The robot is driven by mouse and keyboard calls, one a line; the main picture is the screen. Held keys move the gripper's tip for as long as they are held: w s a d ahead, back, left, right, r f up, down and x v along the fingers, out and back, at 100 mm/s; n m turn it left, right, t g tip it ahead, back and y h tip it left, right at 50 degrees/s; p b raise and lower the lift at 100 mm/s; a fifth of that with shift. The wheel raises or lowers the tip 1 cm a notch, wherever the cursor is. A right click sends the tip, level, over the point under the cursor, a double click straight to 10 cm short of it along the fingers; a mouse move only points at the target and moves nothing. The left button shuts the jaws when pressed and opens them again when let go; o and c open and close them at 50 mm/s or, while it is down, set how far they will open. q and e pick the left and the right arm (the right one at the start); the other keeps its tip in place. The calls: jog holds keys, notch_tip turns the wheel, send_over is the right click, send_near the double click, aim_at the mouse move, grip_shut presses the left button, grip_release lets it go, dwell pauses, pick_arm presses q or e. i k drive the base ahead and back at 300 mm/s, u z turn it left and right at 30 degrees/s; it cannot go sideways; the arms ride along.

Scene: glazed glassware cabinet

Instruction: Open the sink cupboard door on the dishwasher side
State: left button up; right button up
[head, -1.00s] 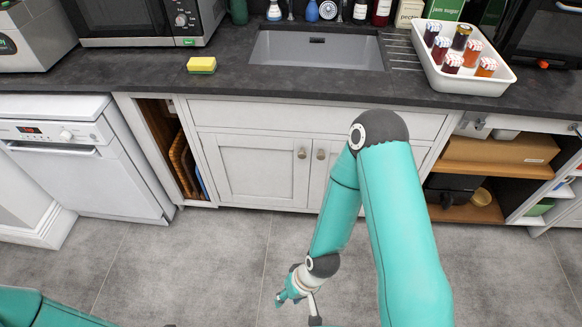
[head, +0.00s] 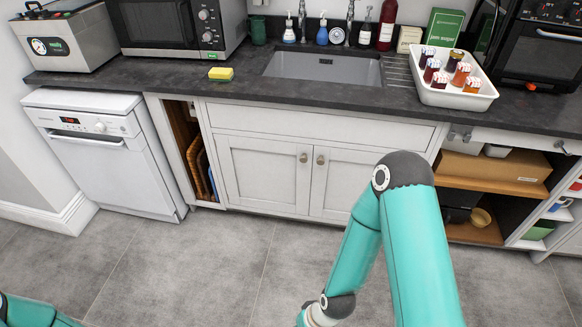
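The sink cupboard has two pale panelled doors below the sink, both shut. The door on the dishwasher side (head: 264,175) is the left one, with a round knob (head: 303,158) near its upper right corner. The other door (head: 345,180) has its knob (head: 320,160) close beside it, and my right arm partly covers this door. The white dishwasher (head: 105,160) stands to the left, past a narrow open slot. My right arm reaches down in front of the cupboard, its gripper below the picture edge. Only part of my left arm shows at bottom left, its gripper out of view.
Dark worktop (head: 300,96) runs above the doors, with the sink (head: 325,68), a yellow sponge (head: 220,74) and a white tray of jars (head: 440,96). Open shelves (head: 490,185) are at right. Grey floor (head: 190,265) before the doors is clear.

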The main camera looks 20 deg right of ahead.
aim_at(274, 176)
jog(key=z, duration=0.15)
jog(key=i, duration=0.9)
jog(key=u, duration=0.05)
